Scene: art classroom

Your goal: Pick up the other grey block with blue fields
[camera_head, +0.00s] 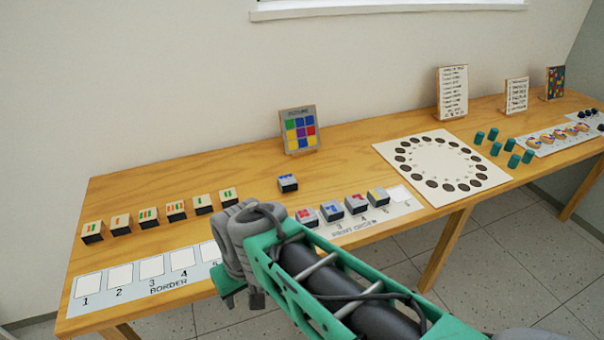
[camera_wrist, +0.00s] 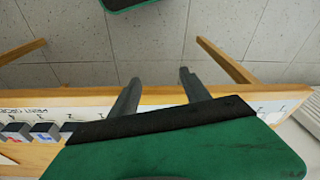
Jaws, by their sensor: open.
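A grey block with blue fields on top (camera_head: 288,183) stands alone on the table, behind the print order strip. A block with a yellow field (camera_head: 378,196) stands at the right of this row. My gripper (camera_wrist: 157,80) is open and empty in the wrist view, its fingers pointing past the table edge toward the floor.
The print order strip (camera_head: 404,206) runs along the front edge. The border strip (camera_head: 135,292) lies at left, with several striped blocks (camera_head: 148,218) behind it. A picture card (camera_head: 299,130) stands behind the lone block. A white board with dark circles (camera_head: 440,155) lies to the right.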

